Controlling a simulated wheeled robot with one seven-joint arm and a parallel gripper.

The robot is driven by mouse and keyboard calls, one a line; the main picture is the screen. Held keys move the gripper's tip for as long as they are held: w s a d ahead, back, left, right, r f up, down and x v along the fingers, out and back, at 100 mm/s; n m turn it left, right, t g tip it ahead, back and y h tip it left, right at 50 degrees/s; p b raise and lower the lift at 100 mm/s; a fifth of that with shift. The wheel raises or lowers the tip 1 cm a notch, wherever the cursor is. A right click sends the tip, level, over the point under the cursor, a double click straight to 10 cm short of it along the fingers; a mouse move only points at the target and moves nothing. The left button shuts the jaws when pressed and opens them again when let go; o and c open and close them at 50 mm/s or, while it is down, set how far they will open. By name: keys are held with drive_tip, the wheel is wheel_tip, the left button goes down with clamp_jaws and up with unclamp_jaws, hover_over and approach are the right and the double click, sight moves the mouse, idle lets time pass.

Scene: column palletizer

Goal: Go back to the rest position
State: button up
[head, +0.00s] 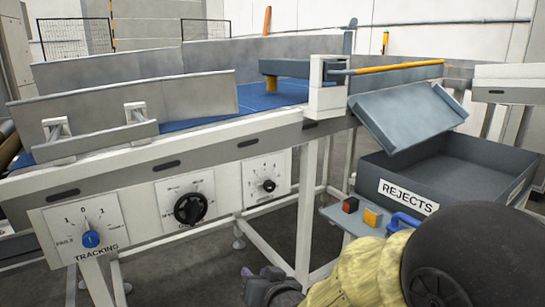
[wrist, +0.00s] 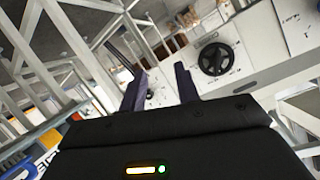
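My gripper (wrist: 160,84) shows in the wrist view with its two dark fingers apart and nothing between them. A white panel and a black knob lie beyond the fingers. In the head view my gripper (head: 268,288) is low at the bottom middle, in front of the conveyor frame and below the dial panels. It appears clear of the dials. My yellow-sleeved forearm (head: 365,270) reaches in from the bottom right, and its fingers are only partly visible there.
The conveyor has a blue belt (head: 262,98) and a TRACKING dial (head: 90,239), a large black knob (head: 189,209) and a smaller knob (head: 268,185). A REJECTS bin (head: 450,165) stands right under a tilted grey plate (head: 407,112). A red button (head: 350,204) sits near my arm.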

drive_tip(key=s+d+f+g+h, duration=0.2)
drive_tip(key=s+d+f+g, duration=0.15)
drive_tip(key=d, duration=0.35)
drive_tip(key=s+d+f+m+g+h, duration=0.1)
drive_tip(key=s+d+f+g+h, duration=0.15)
drive_tip(key=s+d, duration=0.3)
drive_tip(key=s+d+f+g+h, duration=0.2)
drive_tip(key=s+d+f+g, duration=0.15)
drive_tip(key=d, duration=0.35)
wheel_tip(320, 180, up, 38)
drive_tip(key=p, duration=3.8)
drive_tip(key=shift+s+r+p, duration=0.15)
drive_tip(key=shift+s+p, duration=0.1)
drive_tip(key=shift+p, duration=0.05)
drive_tip(key=shift+o, duration=0.5)
drive_tip(key=shift+a+g, duration=0.1)
drive_tip(key=shift+g, duration=0.15)
drive_tip(key=shift+w, duration=0.1)
